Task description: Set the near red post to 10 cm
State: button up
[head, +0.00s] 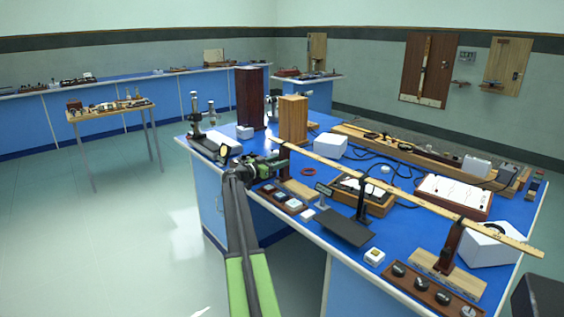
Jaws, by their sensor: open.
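A dark red post (451,242) stands upright under the right, nearer part of a long wooden ruler (395,187). It rises from a pale wooden base (447,272) with small markings, too small to read. The ruler runs from the back left to the front right across the bench. My gripper (272,162) is at the end of my arm, over the bench's left edge.
The blue bench (400,238) is crowded. A dark stand (360,195) with a flat plate is mid-bench. A white box (487,245) is close behind the red post, and a strip with dark knobs (432,286) lies before it. Floor (120,240) on the left is clear.

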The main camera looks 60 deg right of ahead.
jog(key=v, duration=1.6)
jog(key=shift+a, duration=0.25)
